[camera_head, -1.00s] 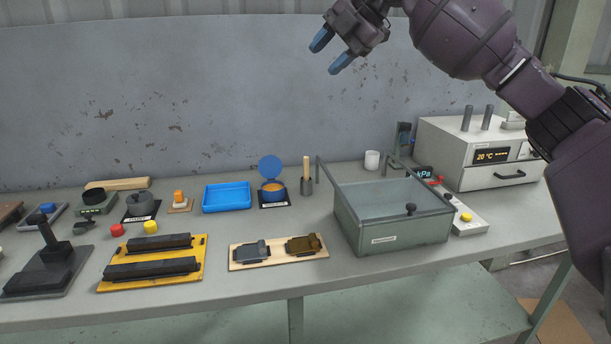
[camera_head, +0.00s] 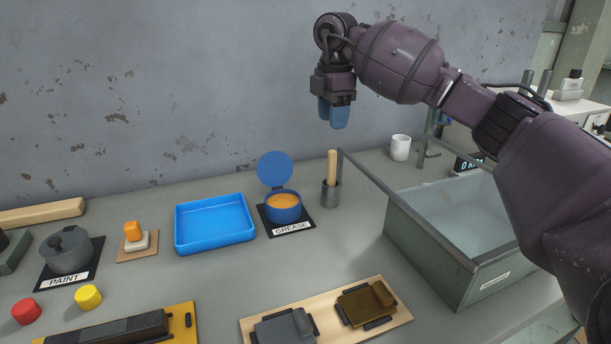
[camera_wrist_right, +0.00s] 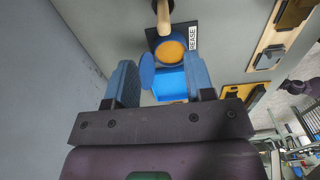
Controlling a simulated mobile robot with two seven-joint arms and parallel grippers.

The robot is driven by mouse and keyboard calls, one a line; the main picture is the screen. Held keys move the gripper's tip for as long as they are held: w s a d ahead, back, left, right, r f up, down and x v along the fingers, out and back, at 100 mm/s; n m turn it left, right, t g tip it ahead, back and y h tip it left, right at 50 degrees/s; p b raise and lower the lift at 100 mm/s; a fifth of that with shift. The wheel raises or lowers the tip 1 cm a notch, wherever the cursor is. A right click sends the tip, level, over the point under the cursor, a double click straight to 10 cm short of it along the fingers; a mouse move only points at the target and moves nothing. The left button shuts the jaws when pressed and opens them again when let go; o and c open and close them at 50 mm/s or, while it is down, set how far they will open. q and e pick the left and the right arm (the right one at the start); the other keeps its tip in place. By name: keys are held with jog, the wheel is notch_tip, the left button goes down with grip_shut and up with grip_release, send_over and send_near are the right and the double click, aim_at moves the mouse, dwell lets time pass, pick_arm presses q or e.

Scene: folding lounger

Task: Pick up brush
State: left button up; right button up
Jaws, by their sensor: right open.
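The brush (camera_head: 332,167) stands upright in a small metal cup (camera_head: 330,194), with only its pale wooden handle showing; its lower end is hidden inside the cup. My right gripper (camera_head: 333,122) is open and empty, pointing down above the handle with a gap between them. In the right wrist view the brush handle (camera_wrist_right: 163,14) shows at the top edge, beyond the spread blue fingers (camera_wrist_right: 159,80). My left gripper is not in view.
A blue-lidded grease pot (camera_head: 284,208) stands left of the cup, with a blue tray (camera_head: 214,224) beyond it. A grey-green open-topped box (camera_head: 433,250) is at the right, its rail reaching near the cup. A white mug (camera_head: 400,147) stands behind.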

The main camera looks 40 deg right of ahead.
aim_at(333, 150)
jog(key=shift+f, duration=0.75)
notch_tip(333, 150, down, 4)
jog(key=shift+r+b, duration=0.1)
jog(key=shift+b, duration=0.5)
jog(key=shift+f, duration=0.35)
jog(key=shift+s+f, duration=0.1)
jog(key=shift+f, duration=0.25)
jog(key=f, duration=0.1)
jog(key=f+b, duration=0.1)
jog(key=f, duration=0.1)
jog(key=shift+s+f, duration=0.2)
jog(key=shift+f, duration=0.1)
jog(key=shift+f+b, duration=0.3)
jog(key=shift+f, duration=0.15)
jog(key=shift+r, duration=0.15)
jog(key=c, duration=0.7)
jog(key=shift+c, duration=1)
grip_shut()
pick_arm(q)
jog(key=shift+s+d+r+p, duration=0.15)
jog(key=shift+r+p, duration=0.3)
jog(key=shift+p, duration=0.75)
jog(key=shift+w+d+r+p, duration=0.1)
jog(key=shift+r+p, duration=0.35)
jog(key=shift+p, duration=0.75)
pick_arm(e)
notch_tip(333, 150, up, 20)
